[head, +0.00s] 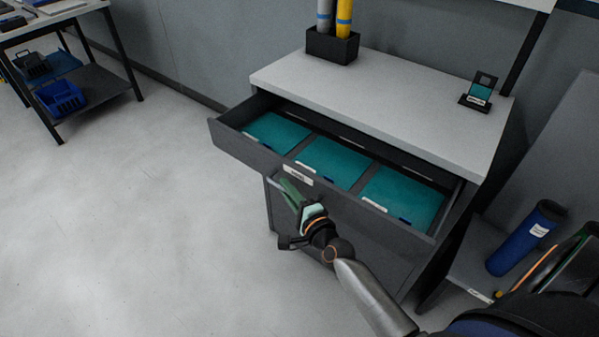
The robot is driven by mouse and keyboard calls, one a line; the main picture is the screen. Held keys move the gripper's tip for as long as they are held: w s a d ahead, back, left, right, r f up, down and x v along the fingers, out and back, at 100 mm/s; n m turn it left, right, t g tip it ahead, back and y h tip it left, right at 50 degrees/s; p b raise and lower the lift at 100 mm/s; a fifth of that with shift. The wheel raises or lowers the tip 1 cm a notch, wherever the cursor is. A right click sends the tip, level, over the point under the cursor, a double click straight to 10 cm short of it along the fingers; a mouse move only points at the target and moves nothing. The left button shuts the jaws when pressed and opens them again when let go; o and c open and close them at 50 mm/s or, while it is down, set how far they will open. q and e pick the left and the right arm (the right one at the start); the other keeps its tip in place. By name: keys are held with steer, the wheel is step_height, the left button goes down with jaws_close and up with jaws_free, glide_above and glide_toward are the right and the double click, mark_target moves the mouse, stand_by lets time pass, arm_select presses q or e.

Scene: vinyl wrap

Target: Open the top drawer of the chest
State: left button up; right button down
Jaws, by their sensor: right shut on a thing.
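The chest (400,85) is grey with a light top. Its top drawer (228,140) is pulled out, and teal sheets (333,162) lie inside in separate compartments. A pale label (298,175) is on the drawer front. My right gripper (290,190) is at the drawer front, just below the label, and is shut on the drawer's handle, which the fingers mostly hide. My left gripper is not in view.
A black holder (332,47) with grey and yellow rolls and a small stand (479,93) are on the chest top. A blue roll (525,238) stands on a low shelf at right. A table (50,18) with blue bins is at far left. The floor left of the chest is clear.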

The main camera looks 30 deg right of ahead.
steer(key=shift+s+a+p, duration=0.15)
steer(key=shift+s+a, duration=0.15)
steer(key=shift+a, duration=0.4)
steer(key=shift+s+a+p, duration=0.15)
steer(key=shift+s+a, duration=0.1)
steer(key=shift+a, duration=0.45)
steer(key=shift+s+a+p, duration=0.15)
steer(key=shift+s+a, duration=0.15)
steer(key=shift+a, duration=0.4)
steer(key=c, duration=0.9)
jaws_free()
steer(key=s, duration=0.8)
steer(key=s+r, duration=0.1)
steer(key=s, duration=0.3)
steer(key=shift+s, duration=0.25)
